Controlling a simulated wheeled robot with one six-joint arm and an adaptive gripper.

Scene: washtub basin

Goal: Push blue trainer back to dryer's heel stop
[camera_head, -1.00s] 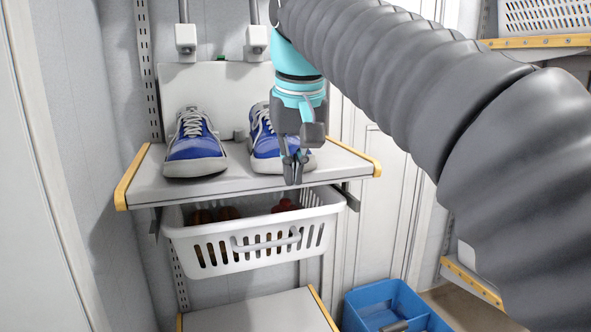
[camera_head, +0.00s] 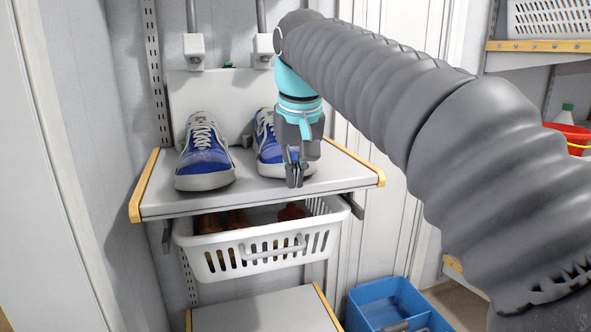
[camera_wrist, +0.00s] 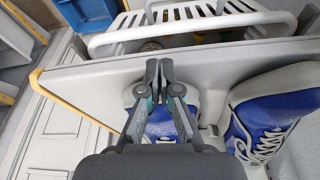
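Two blue trainers with white laces and pale toes stand side by side on a grey shelf (camera_head: 240,197), toes facing me. The left trainer (camera_head: 205,155) is fully in view. The right trainer (camera_head: 268,150) is partly hidden by my gripper (camera_head: 295,183), which points down at its toe, near the shelf's front edge. In the wrist view my gripper (camera_wrist: 159,72) has its fingertips together with nothing between them. The right trainer (camera_wrist: 160,125) shows between and behind the fingers there; the left trainer (camera_wrist: 272,125) is at the right. I cannot tell whether the fingers touch the toe. The heels are hidden.
A white back panel (camera_head: 215,95) rises behind the trainers, with two pipes above. A white basket (camera_head: 265,245) hangs under the shelf, a lower shelf (camera_head: 265,312) below it. A blue bin (camera_head: 395,300) stands at lower right. Yellow edges (camera_head: 143,187) bound the shelf.

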